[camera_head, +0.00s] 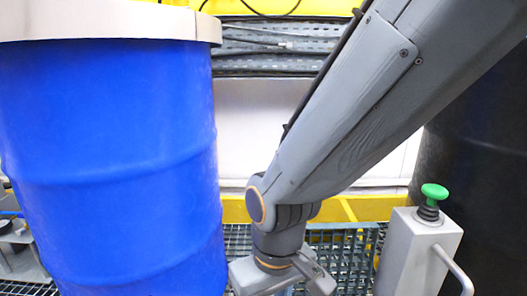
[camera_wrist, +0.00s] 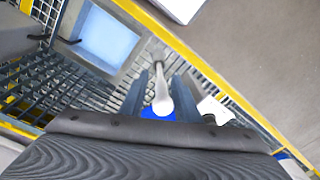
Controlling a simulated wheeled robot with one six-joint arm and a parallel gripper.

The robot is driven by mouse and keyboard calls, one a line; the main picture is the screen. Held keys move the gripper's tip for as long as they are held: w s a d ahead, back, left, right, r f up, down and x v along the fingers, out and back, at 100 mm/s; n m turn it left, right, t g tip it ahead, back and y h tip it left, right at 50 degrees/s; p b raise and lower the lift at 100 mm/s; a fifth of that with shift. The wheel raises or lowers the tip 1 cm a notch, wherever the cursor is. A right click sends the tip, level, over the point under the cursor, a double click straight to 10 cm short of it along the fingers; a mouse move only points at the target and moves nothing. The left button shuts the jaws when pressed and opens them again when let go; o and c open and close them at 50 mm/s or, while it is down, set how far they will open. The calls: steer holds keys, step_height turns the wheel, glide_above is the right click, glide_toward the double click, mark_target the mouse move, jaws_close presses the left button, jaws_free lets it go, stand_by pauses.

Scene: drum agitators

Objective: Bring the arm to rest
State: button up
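My arm comes down from the upper right in the head view, and my gripper (camera_head: 285,280) hangs at the bottom edge between the blue drum and a grey post. Its fingertips are cut off there. In the wrist view, my gripper (camera_wrist: 160,90) shows two dark fingers standing apart. A pale rod-like part (camera_wrist: 160,90) with a rounded end shows between them, with a gap on each side. A bit of blue lies under its near end. I cannot tell what this part belongs to.
A large blue drum (camera_head: 110,160) with a beige lid (camera_head: 100,22) stands close on the left. Grating and yellow edging lie behind.

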steer(key=s+d+r+m+p, duration=0.1)
steer(key=d+r+m+p, duration=0.1)
steer(key=d+r+p, duration=0.4)
steer(key=s+d+r+m+p, duration=0.1)
steer(key=d+r+p, duration=0.5)
steer(key=r+p, duration=0.6)
steer(key=s+d+r+m+h+p, duration=0.1)
steer(key=d+r+m+p, duration=0.1)
steer(key=d+r+p, duration=0.4)
step_height(320, 180, up, 4)
steer(key=p, duration=0.5)
steer(key=shift+d+f+m, duration=0.25)
steer(key=shift+d+m, duration=0.1)
steer(key=shift+m, duration=0.05)
